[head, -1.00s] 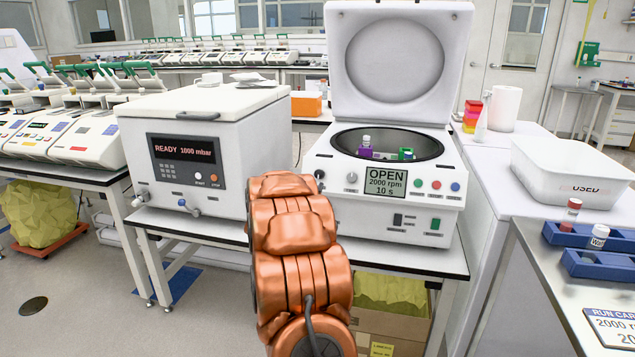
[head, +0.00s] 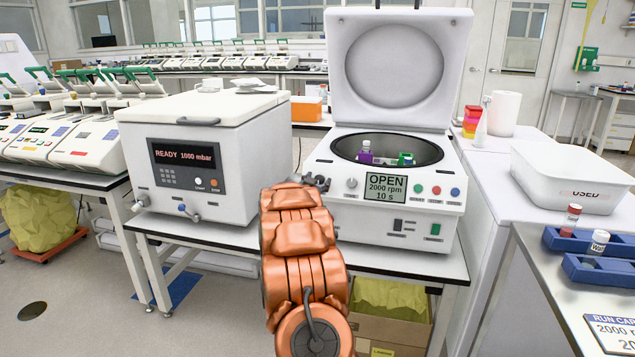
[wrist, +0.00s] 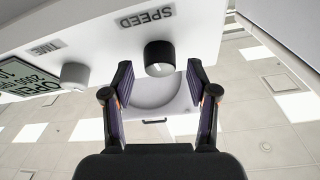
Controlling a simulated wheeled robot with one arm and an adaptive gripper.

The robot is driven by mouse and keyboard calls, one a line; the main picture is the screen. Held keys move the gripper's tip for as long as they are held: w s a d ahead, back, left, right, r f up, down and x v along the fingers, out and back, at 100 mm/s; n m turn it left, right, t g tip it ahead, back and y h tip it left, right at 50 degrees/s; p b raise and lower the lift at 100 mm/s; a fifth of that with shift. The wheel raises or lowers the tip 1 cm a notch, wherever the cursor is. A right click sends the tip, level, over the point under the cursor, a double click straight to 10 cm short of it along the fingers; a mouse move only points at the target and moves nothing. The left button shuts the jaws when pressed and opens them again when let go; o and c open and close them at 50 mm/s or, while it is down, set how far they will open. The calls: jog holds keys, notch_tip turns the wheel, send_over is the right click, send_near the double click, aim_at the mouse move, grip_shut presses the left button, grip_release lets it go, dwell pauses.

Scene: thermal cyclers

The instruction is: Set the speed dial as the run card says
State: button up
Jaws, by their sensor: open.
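The black speed dial (wrist: 159,55) sits under the SPEED label on the centrifuge's white front panel. In the wrist view my gripper (wrist: 159,82) is open, with one finger on each side just short of the dial; neither appears to touch it. In the head view my gripper (head: 317,183) is at the panel's left end and hides the dial. The centrifuge display (head: 386,187) reads OPEN, 2000 rpm, 10 s. The run card (head: 612,332) at bottom right is cut off; "2000 r" and the start of a second line, "20", show.
The pale TIME dial (wrist: 75,74) is beside the speed dial. The centrifuge lid (head: 395,65) stands open; purple and green holders sit in its bowl. A white READY 1000 mbar unit (head: 225,185) stands close left. Blue racks (head: 600,270) with vials are at right.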

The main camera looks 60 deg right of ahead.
grip_shut()
dwell(0.6)
jog(key=shift+w+m+p, duration=0.1)
jog(key=shift+m+p, duration=0.2)
jog(key=shift+p, duration=0.15)
jog(key=shift+f, duration=0.1)
grip_release()
